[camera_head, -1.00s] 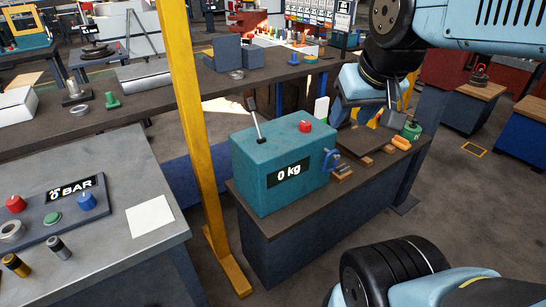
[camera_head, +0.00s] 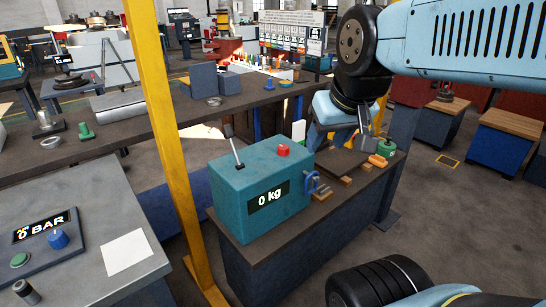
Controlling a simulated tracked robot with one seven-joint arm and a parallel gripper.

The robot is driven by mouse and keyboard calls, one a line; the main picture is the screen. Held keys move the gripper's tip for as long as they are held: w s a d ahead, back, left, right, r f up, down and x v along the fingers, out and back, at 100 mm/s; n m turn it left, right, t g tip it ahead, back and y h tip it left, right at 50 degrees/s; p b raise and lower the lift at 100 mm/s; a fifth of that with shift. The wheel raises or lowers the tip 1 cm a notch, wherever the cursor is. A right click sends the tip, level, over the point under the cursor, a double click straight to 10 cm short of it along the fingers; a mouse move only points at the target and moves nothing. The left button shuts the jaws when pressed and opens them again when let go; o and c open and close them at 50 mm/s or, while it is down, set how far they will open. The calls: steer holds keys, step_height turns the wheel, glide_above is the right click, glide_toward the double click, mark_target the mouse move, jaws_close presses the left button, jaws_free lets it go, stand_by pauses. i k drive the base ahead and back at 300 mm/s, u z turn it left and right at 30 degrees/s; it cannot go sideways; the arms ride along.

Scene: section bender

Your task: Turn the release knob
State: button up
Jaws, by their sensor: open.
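A teal box (camera_head: 262,188) with a "0 kg" display stands on the dark bench. It has a tilted lever (camera_head: 233,147), a red button (camera_head: 283,150) on top and a blue knob or handwheel (camera_head: 312,183) on its right side. Another blue knob (camera_head: 57,239) sits on the "0 BAR" panel at the left. I cannot tell which is the release knob. My gripper (camera_head: 364,128) is above the bench's far right end, beyond the teal box, apart from both blue knobs. It is open and looks empty; its fingertips are small and partly hidden.
A green round part (camera_head: 386,148), an orange piece (camera_head: 377,160) and wooden blocks lie beneath my gripper. A yellow post (camera_head: 166,130) stands between the grey panel table (camera_head: 80,205) and the bench. Open floor (camera_head: 420,220) lies to the right.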

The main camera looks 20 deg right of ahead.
mark_target(282, 150)
steer(key=z, duration=1.4)
steer(key=k, duration=0.85)
steer(key=u, duration=1)
steer(key=i, duration=1)
